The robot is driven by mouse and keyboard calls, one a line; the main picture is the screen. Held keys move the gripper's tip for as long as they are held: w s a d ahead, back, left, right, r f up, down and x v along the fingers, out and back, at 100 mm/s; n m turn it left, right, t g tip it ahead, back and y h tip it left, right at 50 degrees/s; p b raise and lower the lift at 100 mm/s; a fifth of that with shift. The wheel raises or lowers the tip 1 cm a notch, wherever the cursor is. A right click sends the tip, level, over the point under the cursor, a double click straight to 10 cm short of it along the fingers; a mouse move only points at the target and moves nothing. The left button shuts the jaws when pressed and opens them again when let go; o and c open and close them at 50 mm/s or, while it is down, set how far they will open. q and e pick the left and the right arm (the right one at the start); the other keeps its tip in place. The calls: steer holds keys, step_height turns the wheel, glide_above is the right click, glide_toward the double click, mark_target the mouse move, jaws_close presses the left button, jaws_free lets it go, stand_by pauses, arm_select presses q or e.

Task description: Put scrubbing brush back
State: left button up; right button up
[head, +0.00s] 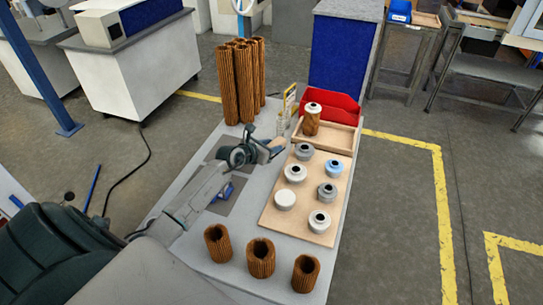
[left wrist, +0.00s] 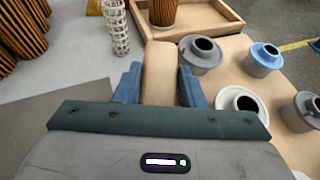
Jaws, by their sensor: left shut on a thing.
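My left gripper (head: 268,149) is shut on a smooth tan wooden block, which I take to be the scrubbing brush (head: 277,142). In the left wrist view the brush (left wrist: 158,72) stands between the two blue fingers (left wrist: 157,86); no bristles show there. The gripper is above the table, between the grey mat (head: 243,199) and the board of end caps (head: 268,217). I cannot tell the brush's height above the table. A wooden tray (head: 342,144) with one capped brown cartridge (head: 311,123) is just beyond. My right gripper is not in view.
Tall brown pleated cartridges (head: 237,85) stand at the far left of the table. Several short ones (head: 261,262) stand along the near edge. A red bin (head: 341,106) is behind the tray. A white mesh tube (left wrist: 119,28) stands left of the brush. A blue item (head: 222,191) lies on the mat.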

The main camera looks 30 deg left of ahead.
arm_select(q)
step_height(320, 180, down, 4)
steer(key=shift+f, duration=0.25)
steer(key=o, duration=1.1)
steer(key=shift+f, duration=0.1)
steer(key=shift+s+r, duration=0.2)
steer(key=v, duration=1.1)
steer(key=shift+s+r, duration=0.2)
steer(key=shift+s, duration=0.05)
